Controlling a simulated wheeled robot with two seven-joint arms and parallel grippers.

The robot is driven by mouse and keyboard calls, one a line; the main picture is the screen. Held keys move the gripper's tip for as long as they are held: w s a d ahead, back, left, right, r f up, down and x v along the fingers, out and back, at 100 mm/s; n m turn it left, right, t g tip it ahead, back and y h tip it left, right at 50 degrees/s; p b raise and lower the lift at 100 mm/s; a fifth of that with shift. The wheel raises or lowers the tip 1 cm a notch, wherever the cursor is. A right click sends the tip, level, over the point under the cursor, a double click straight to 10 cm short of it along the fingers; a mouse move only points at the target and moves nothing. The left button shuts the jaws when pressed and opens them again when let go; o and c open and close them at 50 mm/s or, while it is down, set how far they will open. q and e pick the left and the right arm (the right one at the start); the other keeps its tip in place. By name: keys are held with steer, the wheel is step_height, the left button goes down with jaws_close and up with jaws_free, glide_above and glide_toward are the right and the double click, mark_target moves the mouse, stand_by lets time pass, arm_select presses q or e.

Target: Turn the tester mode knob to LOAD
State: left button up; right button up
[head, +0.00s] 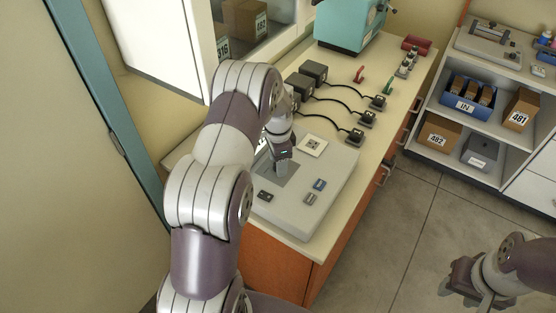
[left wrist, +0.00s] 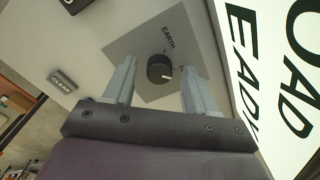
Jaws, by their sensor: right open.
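The grey tester (head: 335,190) lies on the bench. Other position labels are hidden or unreadable. My left gripper (left wrist: 160,78) is open, its two fingers on either side of the knob with gaps between. In the head view the left gripper (head: 281,160) points down over the plate and hides the knob. My right gripper (head: 472,290) is open and empty over the floor.
A bright display with large letters reading partly "OAD" and "EADY" (left wrist: 275,60) is beside the plate. A CLEAR button (left wrist: 62,80) is on the panel. Black adapters with cables (head: 350,135) and a teal machine (head: 345,25) stand behind. Shelves (head: 490,100) are at right.

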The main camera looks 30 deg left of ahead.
arm_select(q)
steer(key=shift+r, duration=0.3)
step_height(320, 180, up, 12)
steer(key=shift+p, duration=0.35)
